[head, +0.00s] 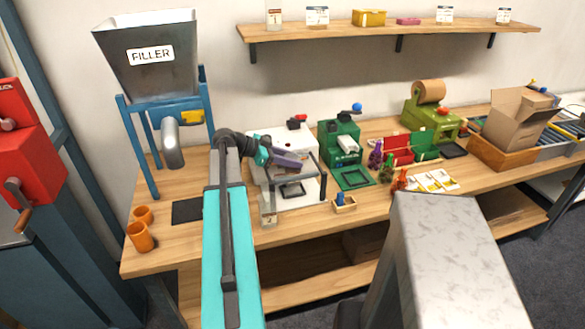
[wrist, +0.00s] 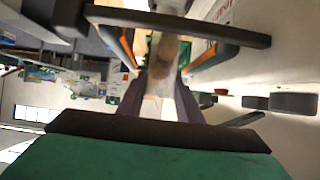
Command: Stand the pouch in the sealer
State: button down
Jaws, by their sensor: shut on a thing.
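My gripper (head: 290,159) reaches in from the left over the white sealer (head: 268,137), with its dark purple fingers pointing right. In the wrist view my gripper (wrist: 160,85) is shut on a pale, see-through pouch (wrist: 158,84), which sits between the two fingers. Something brown shows at the pouch's far part. In the head view the pouch is hard to pick out by the fingers. The sealer has a red-topped part at its back and a dark square frame on its base. My arm and gripper hide part of it.
A clear container (head: 268,209) stands at the sealer's front left.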

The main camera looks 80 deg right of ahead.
aim_at(292, 168)
jog(key=shift+f+p, duration=0.5)
jog(key=shift+f, duration=1.3)
jog(key=shift+f, duration=0.1)
jog(key=c, duration=1.5)
grip_release()
jog(key=shift+c, duration=0.2)
jog(key=b+v, duration=0.3)
jog(key=v, duration=0.9)
jog(key=shift+b, duration=0.35)
